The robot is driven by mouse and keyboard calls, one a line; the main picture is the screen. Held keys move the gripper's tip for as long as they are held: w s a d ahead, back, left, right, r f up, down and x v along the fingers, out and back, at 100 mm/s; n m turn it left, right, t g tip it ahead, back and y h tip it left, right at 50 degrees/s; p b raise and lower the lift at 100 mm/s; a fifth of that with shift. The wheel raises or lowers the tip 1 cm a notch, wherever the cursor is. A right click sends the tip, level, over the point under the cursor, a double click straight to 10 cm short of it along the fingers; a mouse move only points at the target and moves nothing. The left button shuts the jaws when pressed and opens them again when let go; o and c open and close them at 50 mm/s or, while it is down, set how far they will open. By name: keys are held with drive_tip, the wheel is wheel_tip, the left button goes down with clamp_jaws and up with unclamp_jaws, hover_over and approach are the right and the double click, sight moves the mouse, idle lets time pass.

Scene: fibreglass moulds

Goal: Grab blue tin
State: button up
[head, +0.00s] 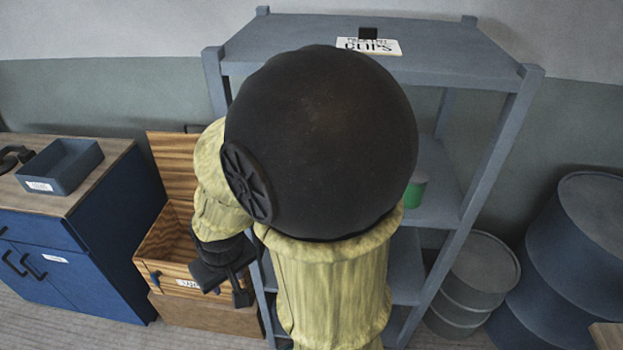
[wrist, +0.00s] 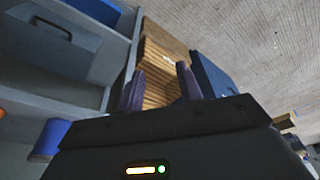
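A blue rounded thing (wrist: 50,138), which looks like the blue tin, stands on a grey shelf at the lower left of the wrist view, partly covered by my gripper's body. I cannot make out the blue tin in the head view, where my arm covers much of the rack. My gripper (wrist: 160,85) is open, with its two dark fingers apart and nothing seen between them. In the head view, my gripper (head: 230,284) hangs at the left side of the rack, in front of the wooden box. In the wrist view the blue thing is left of the fingers, not between them.
A grey rack (head: 492,160) bears a green tin (head: 415,190) and a label card (head: 385,47). The wrist view shows a grey case (wrist: 55,42) and an orange thing (wrist: 3,113). An open wooden box (head: 165,240), blue cabinet (head: 85,245) and drums (head: 480,270) flank it.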

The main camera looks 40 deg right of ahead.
drive_tip(key=shift+d, duration=0.1)
drive_tip(key=o, duration=0.5)
drive_tip(key=shift+w, duration=0.1)
drive_tip(key=o, duration=0.6)
drive_tip(key=shift+w+a+r+m+t+p, duration=0.15)
drive_tip(key=shift+w+a+m+t+p, duration=0.1)
drive_tip(key=shift+w, duration=0.35)
drive_tip(key=shift+w+a+r+m+t+p, duration=0.15)
drive_tip(key=shift+w+a+m+t+p, duration=0.1)
drive_tip(key=shift+w, duration=0.3)
drive_tip(key=w+d+r+m+t+h+p, duration=0.2)
drive_tip(key=w+d+m+t+h+p, duration=0.15)
drive_tip(key=w+m, duration=0.55)
drive_tip(key=d+r+m+g+h+p, duration=0.1)
drive_tip(key=d+h, duration=0.2)
drive_tip(key=s+d+r+m+g+h+p, duration=0.1)
drive_tip(key=d+m+h+p, duration=0.1)
drive_tip(key=d+h, duration=0.1)
drive_tip(key=s+d+r+m+g+h+p, duration=0.1)
drive_tip(key=d+r+m+g+h, duration=0.1)
drive_tip(key=d, duration=0.3)
drive_tip(key=shift+r+h, duration=0.1)
drive_tip(key=shift+h, duration=0.75)
